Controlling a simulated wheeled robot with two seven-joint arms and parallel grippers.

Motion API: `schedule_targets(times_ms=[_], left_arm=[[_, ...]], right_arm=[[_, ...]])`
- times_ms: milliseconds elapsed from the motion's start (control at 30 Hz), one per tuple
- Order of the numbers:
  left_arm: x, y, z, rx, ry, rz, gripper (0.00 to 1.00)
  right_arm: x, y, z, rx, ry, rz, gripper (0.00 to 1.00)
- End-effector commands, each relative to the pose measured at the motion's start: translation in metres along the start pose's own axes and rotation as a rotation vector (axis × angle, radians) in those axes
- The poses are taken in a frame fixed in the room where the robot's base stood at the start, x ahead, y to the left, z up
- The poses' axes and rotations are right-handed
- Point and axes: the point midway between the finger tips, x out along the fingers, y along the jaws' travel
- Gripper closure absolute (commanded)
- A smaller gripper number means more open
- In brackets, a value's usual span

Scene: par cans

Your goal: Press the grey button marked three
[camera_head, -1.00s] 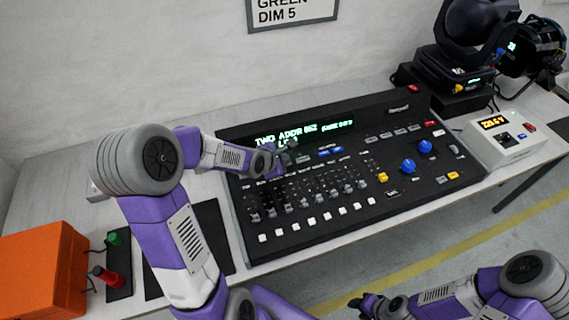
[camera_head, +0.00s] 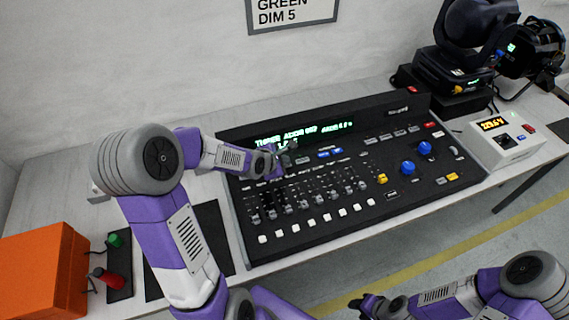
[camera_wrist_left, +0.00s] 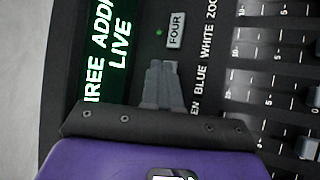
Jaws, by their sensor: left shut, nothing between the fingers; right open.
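The black lighting desk (camera_head: 400,200) lies on the table. Its green display (camera_head: 300,133) starts with a word like THREE, and the wrist view shows part of it, ending in REE ADDR and LIVE (camera_wrist_left: 118,45). My left gripper (camera_head: 286,156) is shut and empty, low over the row of buttons below the display. In the left wrist view its fingertips (camera_wrist_left: 162,66) point at the desk just beside the grey button marked FOUR (camera_wrist_left: 176,30). The button marked three is not visible; the gripper seems to cover it. Whether the tips touch it, I cannot tell. My right gripper (camera_head: 366,304) is open, away from the desk.
Faders and white buttons (camera_head: 312,222) fill the front of the desk, with blue knobs (camera_head: 425,147) to the right. A white box with a readout (camera_head: 500,140) stands right of the desk. An orange box (camera_head: 42,270) is at the left.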

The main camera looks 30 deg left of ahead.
Motion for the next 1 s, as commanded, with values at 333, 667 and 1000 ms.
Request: schedule_targets(times_ms=[333, 667, 1000], left_arm=[[-0.006, 0.004, 0.004, 0.001, 0.000, 0.001, 1.00], [-0.016, 0.012, 0.011, 0.001, 0.000, 0.002, 1.00], [-0.040, 0.029, 0.029, 0.001, 0.000, 0.002, 1.00]], right_arm=[[-0.008, -0.003, 0.000, 0.000, 0.000, 0.000, 0.57], [-0.021, -0.008, 0.001, 0.000, 0.000, 0.000, 0.57], [-0.050, -0.019, 0.002, 0.000, 0.000, 0.000, 0.57]])
